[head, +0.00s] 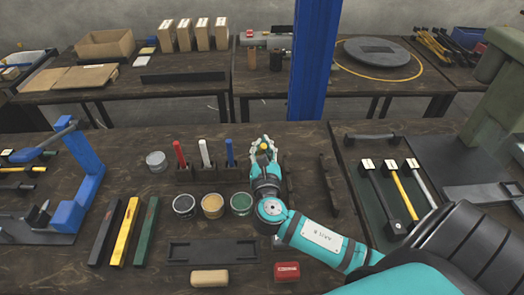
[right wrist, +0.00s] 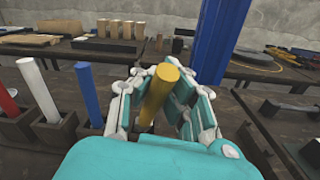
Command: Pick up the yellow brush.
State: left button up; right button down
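The yellow brush (right wrist: 158,95) shows as an upright yellow handle in the right wrist view, between the two fingers of my right gripper (right wrist: 157,100). A narrow gap shows on its left; its right side is close to the right finger pads, and I cannot tell if they touch. Its lower end is hidden behind the gripper body. In the head view only a small yellow tip (head: 264,146) shows between the fingers of the right gripper (head: 264,143). The fingers look open around the handle. My left gripper is not in view.
Red (head: 180,154), white (head: 205,153) and blue (head: 229,152) handles stand in holders left of the right gripper. Open paint cans (head: 212,205) stand in front of them. A blue post (head: 314,60) rises behind. A dark tray (head: 211,252) lies nearer.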

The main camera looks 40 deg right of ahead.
pick_arm(q)
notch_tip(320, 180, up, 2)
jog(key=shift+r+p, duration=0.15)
jog(key=shift+p, duration=0.9)
pick_arm(e)
notch_tip(320, 180, up, 15)
jog(key=shift+r, duration=0.2)
